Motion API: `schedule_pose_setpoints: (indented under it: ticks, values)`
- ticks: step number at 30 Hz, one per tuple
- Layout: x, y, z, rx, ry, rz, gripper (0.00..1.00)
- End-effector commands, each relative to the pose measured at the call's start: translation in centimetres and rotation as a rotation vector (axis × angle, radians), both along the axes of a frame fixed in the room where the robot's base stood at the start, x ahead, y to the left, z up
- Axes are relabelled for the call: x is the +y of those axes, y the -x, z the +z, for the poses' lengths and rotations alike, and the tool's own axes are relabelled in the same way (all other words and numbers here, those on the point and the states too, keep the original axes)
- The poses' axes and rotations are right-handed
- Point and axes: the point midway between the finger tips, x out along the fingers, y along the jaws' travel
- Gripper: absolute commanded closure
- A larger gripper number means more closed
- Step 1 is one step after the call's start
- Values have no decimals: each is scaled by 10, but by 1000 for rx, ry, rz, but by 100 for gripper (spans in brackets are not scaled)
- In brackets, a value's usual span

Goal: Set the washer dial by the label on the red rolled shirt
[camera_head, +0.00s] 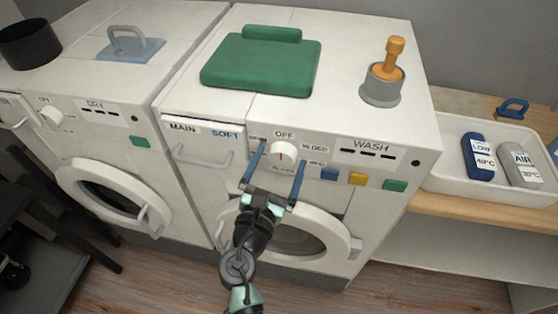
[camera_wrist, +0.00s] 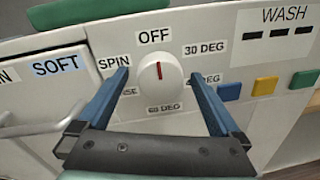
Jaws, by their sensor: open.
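The white washer dial (camera_head: 284,152) is on the front panel labelled WASH. In the wrist view the dial (camera_wrist: 158,84) has a red mark pointing up at OFF. Around it I read SPIN, 30 DEG and 60 DEG; two labels are partly hidden by my fingers. My gripper (camera_head: 282,157) is open, with one blue finger on each side of the dial. In the wrist view my gripper (camera_wrist: 158,76) spans the dial; I cannot tell whether the fingers touch it. No red rolled shirt is in view.
Blue (camera_head: 330,174), yellow (camera_head: 358,179) and green (camera_head: 395,185) buttons sit right of the dial. A drawer handle (camera_head: 203,159) is left. A white tray (camera_head: 445,180) at right holds blue LOW 40°C (camera_head: 472,150) and grey AIR (camera_head: 515,151) rolls. The dryer (camera_head: 90,130) stands left.

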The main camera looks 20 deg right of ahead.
Motion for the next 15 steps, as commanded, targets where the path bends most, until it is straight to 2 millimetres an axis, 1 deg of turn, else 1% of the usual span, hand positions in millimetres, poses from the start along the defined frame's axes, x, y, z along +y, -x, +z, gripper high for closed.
schedule_pose_setpoints:
  ticks: [5, 6, 8, 12, 14, 15]
  values:
    - [0, 0, 0, 0, 0, 0, 0]
    - [0, 0, 0, 0, 0, 0, 2]
    - [0, 0, 0, 0, 0, 0, 13]
    - [0, 0, 0, 0, 0, 0, 38]
    - [0, 0, 0, 0, 0, 0, 49]
    - [0, 0, 0, 0, 0, 0, 56]
